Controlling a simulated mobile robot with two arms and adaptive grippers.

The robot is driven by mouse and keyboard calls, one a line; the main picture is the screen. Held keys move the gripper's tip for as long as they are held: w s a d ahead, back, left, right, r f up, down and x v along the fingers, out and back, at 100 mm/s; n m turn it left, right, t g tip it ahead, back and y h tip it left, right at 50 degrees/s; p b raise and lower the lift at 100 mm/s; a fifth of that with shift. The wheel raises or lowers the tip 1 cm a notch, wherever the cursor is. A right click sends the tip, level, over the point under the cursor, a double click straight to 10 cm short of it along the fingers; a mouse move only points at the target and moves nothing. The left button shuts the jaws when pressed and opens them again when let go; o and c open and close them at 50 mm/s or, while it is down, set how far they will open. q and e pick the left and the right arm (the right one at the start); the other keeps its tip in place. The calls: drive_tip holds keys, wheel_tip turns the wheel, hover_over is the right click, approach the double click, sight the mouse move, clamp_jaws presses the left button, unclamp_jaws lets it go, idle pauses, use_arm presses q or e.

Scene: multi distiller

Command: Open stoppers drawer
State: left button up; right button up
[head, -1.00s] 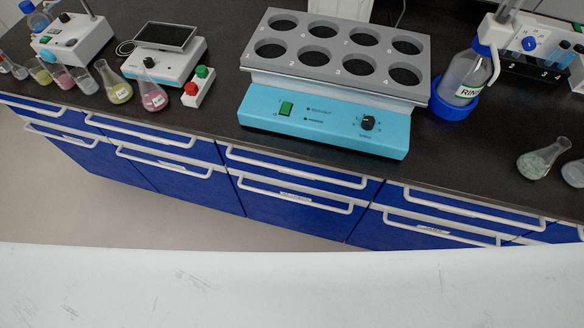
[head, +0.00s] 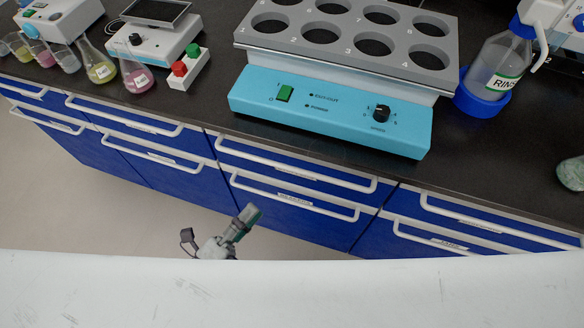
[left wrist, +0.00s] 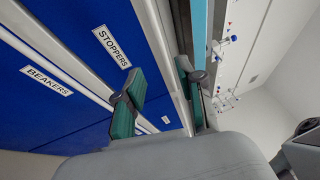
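The drawer labelled STOPPERS (left wrist: 111,46) has a blue front, seen turned sideways in the left wrist view; it looks shut. A white bar handle (left wrist: 160,40) runs beside the label. My left gripper (left wrist: 158,78) is open, with green-padded fingers apart. The handle's line passes between the fingers in the picture, but I cannot tell whether it lies between them in depth. In the head view my left gripper (head: 243,218) is in front of the middle drawers, below their handles. Labels there are too small to read. My right gripper is not in view.
A drawer labelled BEAKERS (left wrist: 46,79) lies beside the stoppers drawer. A turquoise machine with a grey holed rack (head: 330,110) stands on the black counter above. Flasks (head: 98,66) stand at left, a rinse bottle (head: 497,70) at right. Floor in front is clear.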

sight(291, 168)
use_arm(q)
drive_tip(key=p+x, duration=0.1)
drive_tip(key=x, duration=1.2)
drive_tip(key=shift+w+d+r+p, duration=0.15)
drive_tip(key=shift+w+r+p, duration=0.05)
drive_tip(key=shift+w+p, duration=0.15)
drive_tip(key=shift+s, duration=0.1)
clamp_jaws()
